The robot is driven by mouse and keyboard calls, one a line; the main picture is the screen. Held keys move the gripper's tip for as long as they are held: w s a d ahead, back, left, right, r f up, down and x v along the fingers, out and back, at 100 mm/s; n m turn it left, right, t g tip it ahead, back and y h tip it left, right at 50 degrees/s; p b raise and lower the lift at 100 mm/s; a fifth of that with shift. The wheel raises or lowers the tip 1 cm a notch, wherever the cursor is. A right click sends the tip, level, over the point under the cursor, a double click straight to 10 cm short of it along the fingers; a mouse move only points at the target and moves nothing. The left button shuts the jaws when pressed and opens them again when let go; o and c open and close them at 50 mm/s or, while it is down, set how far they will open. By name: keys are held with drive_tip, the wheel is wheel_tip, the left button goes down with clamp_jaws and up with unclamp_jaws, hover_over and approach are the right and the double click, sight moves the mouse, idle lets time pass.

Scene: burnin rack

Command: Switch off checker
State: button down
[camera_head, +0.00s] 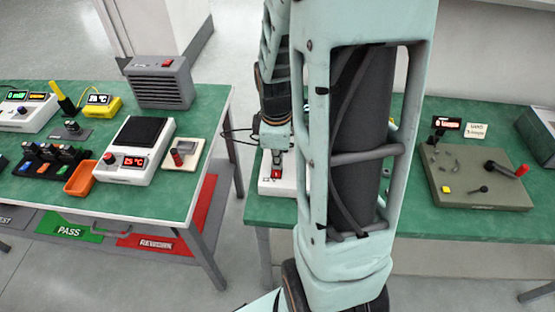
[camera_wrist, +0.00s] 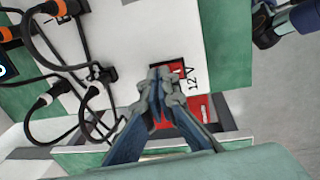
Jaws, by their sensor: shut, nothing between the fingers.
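A white box (camera_wrist: 120,55) marked "12 V" fills the middle of the wrist view; I cannot tell for sure that it is the checker. A red switch-like part in a dark frame (camera_wrist: 181,67) lies beside that label. My gripper (camera_wrist: 163,82) is shut and empty, its fingertips over the box's edge right by the red part. Contact cannot be told, and the fingers hide part of it. In the head view the white box (camera_head: 266,186) stands on the right green table, mostly hidden behind my arm, with a red part (camera_head: 277,171) showing.
Black cables with orange-ringed plugs (camera_wrist: 67,7) run along the box's left side. The right table (camera_head: 405,222) also bears an olive panel (camera_head: 470,195) with a red-handled lever. The left table (camera_head: 205,150) holds a white scale-like device (camera_head: 125,178), an orange tray (camera_head: 80,180) and a grey box (camera_head: 160,90).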

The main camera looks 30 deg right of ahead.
drive_tip(key=shift+w+d+f+b, duration=0.15)
drive_tip(key=shift+f+b, duration=0.15)
drive_tip(key=shift+f, duration=0.15)
drive_tip(key=shift+r, duration=0.1)
drive_tip(key=shift+s+a, duration=0.2)
drive_tip(key=shift+s, duration=0.05)
drive_tip(key=shift+s+a+r, duration=0.1)
drive_tip(key=shift+s+a, duration=0.25)
drive_tip(key=shift+s, duration=0.15)
drive_tip(key=shift+w+r+p, duration=0.1)
drive_tip(key=shift+r+p, duration=0.5)
drive_tip(key=shift+p, duration=0.1)
wheel_tip(320, 180, up, 13)
drive_tip(key=s+p, duration=0.1)
drive_tip(key=p, duration=0.2)
drive_tip(key=shift+s+a+f, duration=0.15)
drive_tip(key=shift+s+a, duration=0.15)
drive_tip(key=shift+a, duration=0.15)
